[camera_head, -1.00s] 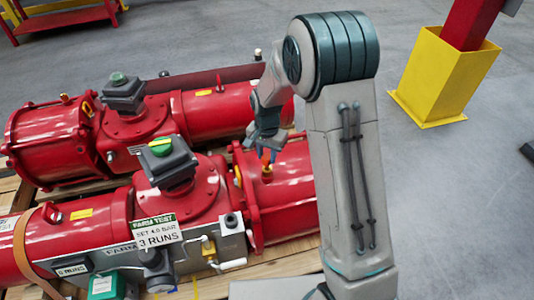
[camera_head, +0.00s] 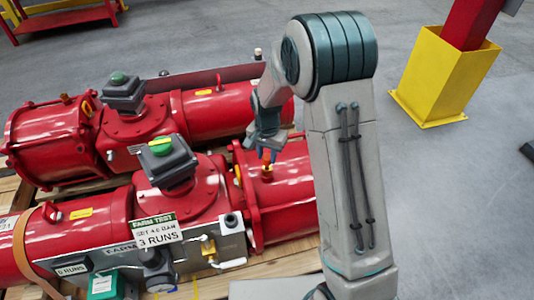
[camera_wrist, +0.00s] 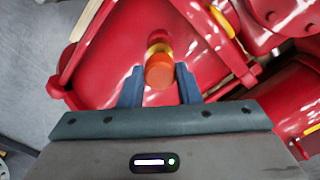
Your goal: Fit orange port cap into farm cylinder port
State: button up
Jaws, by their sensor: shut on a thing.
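My gripper (camera_head: 266,148) is shut on the orange port cap (camera_wrist: 160,71), above the red farm cylinder (camera_head: 286,195) at the right end of the near actuator. In the wrist view, the cap sits between my two fingertips. The cap also shows as a small orange spot under my gripper in the head view (camera_head: 266,156). The brass-yellow cylinder port (camera_wrist: 158,46) shows just past the cap in the wrist view, partly hidden by it. I cannot tell whether cap and port touch.
The near actuator has a grey-green indicator box (camera_head: 167,161) and a "FARM TEST" sign (camera_head: 156,230). A second red actuator (camera_head: 130,127) lies behind it on the wooden pallet. A yellow post base (camera_head: 440,85) stands at right. Floor between them is clear.

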aim_at(267, 157)
jog(key=shift+f+b, duration=0.95)
jog(key=shift+f, duration=0.55)
jog(key=o, duration=1)
jog(key=shift+r, duration=0.2)
notch_tip(267, 157, up, 14)
jog(key=shift+f+p, duration=0.2)
jog(key=shift+p, duration=1)
jog(key=s+d+r+n+t+p, duration=0.1)
jog(key=s+d+r+n+p, duration=0.1)
jog(key=s+r, duration=0.5)
jog(key=s+d+r+n+t+p, duration=0.1)
jog(key=s+d+r+n+p, duration=0.1)
jog(key=s+d+r+p, duration=0.3)
jog(key=s+d+r+n+p, duration=0.2)
jog(key=s+d+r+p, duration=0.2)
jog(key=s+r+p, duration=0.3)
jog(key=shift+s+r+t, duration=0.4)
jog(key=shift+s+r, duration=1.5)
jog(key=shift+s, duration=0.3)
